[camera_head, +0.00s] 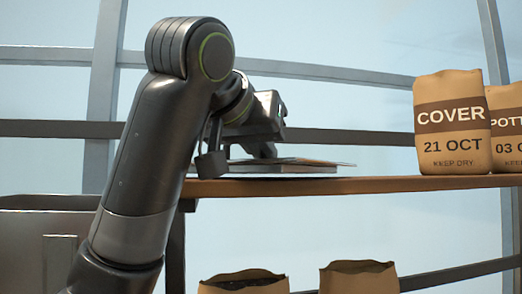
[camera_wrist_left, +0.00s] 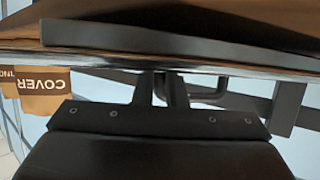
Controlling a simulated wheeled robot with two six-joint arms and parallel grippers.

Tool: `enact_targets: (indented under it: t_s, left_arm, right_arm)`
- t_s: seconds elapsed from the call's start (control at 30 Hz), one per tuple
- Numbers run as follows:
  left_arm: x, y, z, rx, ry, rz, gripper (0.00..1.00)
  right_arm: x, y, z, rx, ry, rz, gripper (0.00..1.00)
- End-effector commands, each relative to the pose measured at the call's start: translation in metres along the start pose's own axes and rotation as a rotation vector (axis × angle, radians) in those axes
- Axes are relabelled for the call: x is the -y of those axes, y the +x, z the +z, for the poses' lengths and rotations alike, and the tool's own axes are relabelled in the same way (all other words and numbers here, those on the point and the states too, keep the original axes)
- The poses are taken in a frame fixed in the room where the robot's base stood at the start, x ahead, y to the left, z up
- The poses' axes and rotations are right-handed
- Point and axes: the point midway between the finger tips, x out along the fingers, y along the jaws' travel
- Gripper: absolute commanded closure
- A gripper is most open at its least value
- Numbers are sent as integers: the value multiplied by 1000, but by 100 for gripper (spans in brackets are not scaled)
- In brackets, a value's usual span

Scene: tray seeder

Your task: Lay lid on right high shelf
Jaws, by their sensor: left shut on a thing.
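The lid (camera_head: 285,168) is a thin flat panel lying low over the wooden high shelf (camera_head: 350,185), near its left end. It looks nearly level; I cannot tell whether its whole underside touches the board. My left gripper (camera_head: 265,150) is at the lid's left part, shut on it. The fingers are partly hidden by my wrist. In the left wrist view, which is upside down, the gripper's fingers (camera_wrist_left: 160,92) reach to a dark edge below a brown surface, and a dark bent bar (camera_wrist_left: 208,90) shows beside them. My right gripper is not in view.
A paper bag marked COVER (camera_head: 452,145) stands on the shelf to the right, with another bag (camera_head: 507,140) beside it. Bare board lies between lid and bags. Two open paper bags (camera_head: 358,280) (camera_head: 243,284) stand below. A grey bin-like box (camera_head: 35,235) is at left.

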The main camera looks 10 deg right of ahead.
Motion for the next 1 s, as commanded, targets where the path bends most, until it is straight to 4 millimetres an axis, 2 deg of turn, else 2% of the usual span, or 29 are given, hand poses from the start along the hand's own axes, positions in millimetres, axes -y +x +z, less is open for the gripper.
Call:
enact_targets:
  t_s: [0.47, 0.5, 0.67, 1.0]
  left_arm:
    - [0, 3, 9, -3, 0, -1, 100]
    - [0, 3, 8, -1, 0, -1, 86]
    - [0, 3, 8, 0, -1, -1, 67]
    - [0, 2, 5, -1, 0, -1, 67]
  right_arm:
    - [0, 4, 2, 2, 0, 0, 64]
    - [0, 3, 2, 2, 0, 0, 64]
    - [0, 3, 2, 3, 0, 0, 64]
    - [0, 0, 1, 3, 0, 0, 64]
